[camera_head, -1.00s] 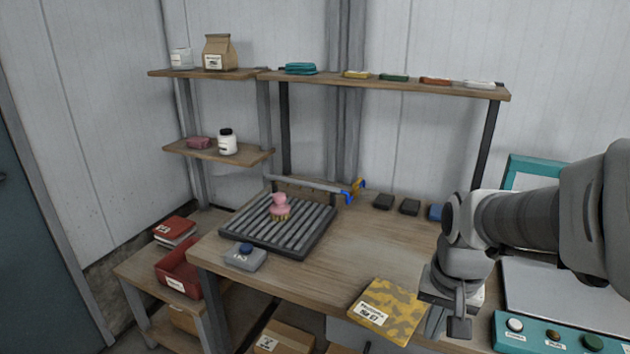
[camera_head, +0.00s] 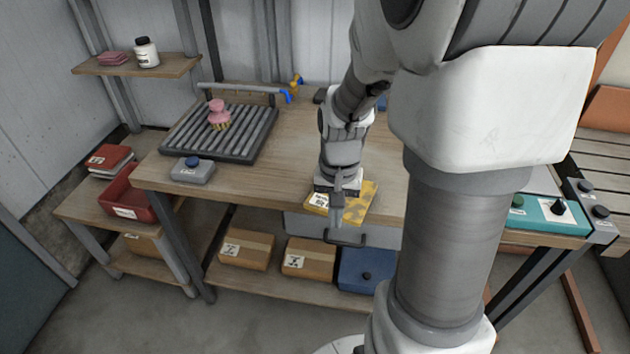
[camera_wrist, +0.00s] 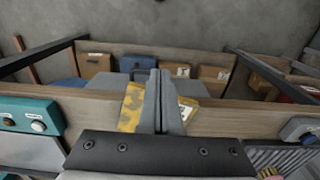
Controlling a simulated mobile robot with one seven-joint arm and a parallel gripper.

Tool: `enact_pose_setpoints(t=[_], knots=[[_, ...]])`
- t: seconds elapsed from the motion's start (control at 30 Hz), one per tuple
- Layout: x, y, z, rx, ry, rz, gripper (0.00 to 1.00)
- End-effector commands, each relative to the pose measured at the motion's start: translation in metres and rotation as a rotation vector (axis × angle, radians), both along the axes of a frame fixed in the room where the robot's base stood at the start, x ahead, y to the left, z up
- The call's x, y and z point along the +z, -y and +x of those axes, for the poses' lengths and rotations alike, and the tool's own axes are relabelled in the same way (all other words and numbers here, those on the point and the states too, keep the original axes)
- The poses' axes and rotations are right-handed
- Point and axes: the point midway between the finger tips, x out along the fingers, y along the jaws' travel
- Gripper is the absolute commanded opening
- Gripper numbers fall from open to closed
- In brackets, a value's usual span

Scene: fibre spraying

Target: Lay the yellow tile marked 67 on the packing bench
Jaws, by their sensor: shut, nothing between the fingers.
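The yellow mottled tile (camera_head: 360,203) lies at the front edge of the wooden bench (camera_head: 285,160), with a white label on its left part. The label is too small to read surely now. My gripper (camera_head: 336,222) is shut and empty, in front of and over the tile, hiding its middle. In the wrist view my shut fingers (camera_wrist: 160,80) cross the tile (camera_wrist: 131,110), which shows on both sides of them. I cannot tell whether the fingers touch it.
A roller tray (camera_head: 175,140) with a pink-topped brush (camera_head: 219,115) stands at the bench's back left. A grey box with a blue knob (camera_head: 192,170) sits at the front left. Cartons (camera_head: 308,258) and a blue bin (camera_head: 367,270) stand below. The bench between tray and tile is clear.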

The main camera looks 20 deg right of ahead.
Motion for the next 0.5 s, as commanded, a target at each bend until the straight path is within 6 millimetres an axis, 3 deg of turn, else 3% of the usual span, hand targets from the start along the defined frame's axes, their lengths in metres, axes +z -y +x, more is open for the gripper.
enact_pose_setpoints(t=[0.03, 0.27, 0.5], knots=[[-0.015, 0.0, -0.001, 0.0, -0.006, 0.002, 0.0], [-0.064, 0.0, -0.001, -0.001, -0.005, 0.002, 0.0], [-0.059, 0.018, 0.027, -0.001, 0.001, -0.001, 0.0]])
